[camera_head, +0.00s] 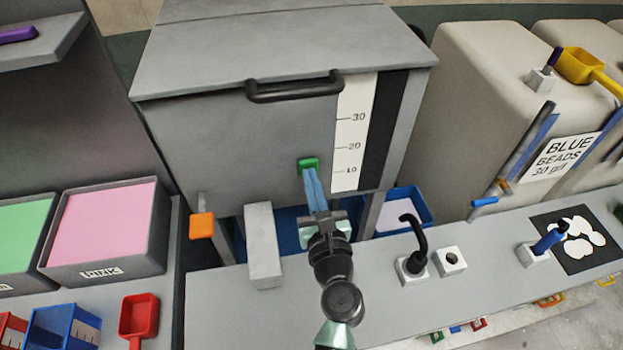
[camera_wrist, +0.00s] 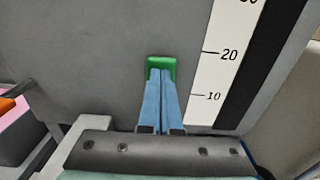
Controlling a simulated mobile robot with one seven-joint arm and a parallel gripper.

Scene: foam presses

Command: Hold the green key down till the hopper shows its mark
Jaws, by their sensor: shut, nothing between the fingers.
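The green key (camera_head: 308,163) is on the front face of the grey hopper (camera_head: 240,130), left of its white scale. The key also shows in the wrist view (camera_wrist: 161,64). My gripper (camera_head: 309,174) is shut, with its blue fingertips together at the key's lower part; they look to be touching it, but how far the key is pressed cannot be told. The white scale (camera_head: 350,135) carries marks 10, 20 and 30, with a black strip (camera_head: 388,120) to its right. In the wrist view, the scale (camera_wrist: 222,75) shows 10 and 20 clearly. No fill level is clear on the strip.
A blue bin (camera_head: 408,208) is partly under the hopper. A black hooked handle (camera_head: 416,250) rises from the counter at right. A pink tray (camera_head: 105,230) sits at left.

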